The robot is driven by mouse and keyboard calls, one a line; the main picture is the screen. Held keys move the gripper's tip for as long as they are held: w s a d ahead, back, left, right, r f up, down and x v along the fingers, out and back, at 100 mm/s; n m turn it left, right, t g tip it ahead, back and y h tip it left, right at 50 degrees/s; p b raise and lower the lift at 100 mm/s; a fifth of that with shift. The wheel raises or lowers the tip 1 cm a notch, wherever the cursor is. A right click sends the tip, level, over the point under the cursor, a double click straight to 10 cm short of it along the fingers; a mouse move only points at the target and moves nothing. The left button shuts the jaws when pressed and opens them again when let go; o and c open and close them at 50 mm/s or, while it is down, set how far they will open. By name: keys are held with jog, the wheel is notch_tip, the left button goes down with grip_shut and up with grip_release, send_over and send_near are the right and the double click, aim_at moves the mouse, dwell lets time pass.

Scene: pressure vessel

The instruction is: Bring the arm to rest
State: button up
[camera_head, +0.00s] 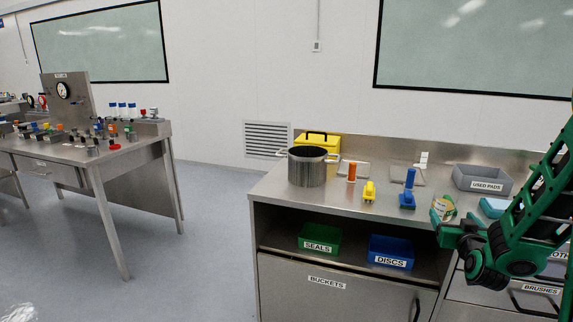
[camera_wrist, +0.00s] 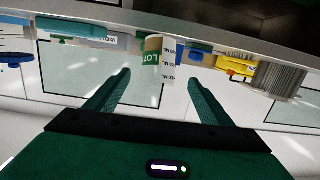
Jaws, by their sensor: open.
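My green arm (camera_head: 530,205) reaches in from the right edge of the head view. It is bent, with a dark joint low in front of the counter's right part. My gripper (camera_wrist: 157,75) shows in the wrist view with its two green fingers spread and nothing between them. The wrist picture is upside down, with the counter along its top. A labelled tan-and-green container (camera_wrist: 152,50) appears beyond the gap between the fingers, apart from them. The same container (camera_head: 443,208) stands on the counter beside my arm in the head view.
The steel counter (camera_head: 276,190) holds a metal pot (camera_head: 307,167), a yellow case (camera_head: 318,143), an orange cylinder (camera_head: 352,172), a blue-handled tool (camera_head: 408,190) and a grey used-pads bin (camera_head: 482,180). Green (camera_head: 320,239) and blue (camera_head: 391,252) bins sit below. Floor at left is clear.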

jog(key=s+a+m+g+y, duration=0.1)
jog(key=s+g, duration=0.7)
jog(key=s, duration=1.2)
jog(key=s+a+m+g+y, duration=0.2)
jog(key=s+a+g+y, duration=0.2)
jog(key=s, duration=1.6)
jog(key=a+g, duration=0.2)
jog(key=g, duration=0.2)
jog(key=shift+s+a, duration=0.2)
jog(key=shift+s, duration=0.15)
jog(key=shift+f, duration=0.1)
jog(key=shift+w+f, duration=0.25)
jog(key=shift+w, duration=0.35)
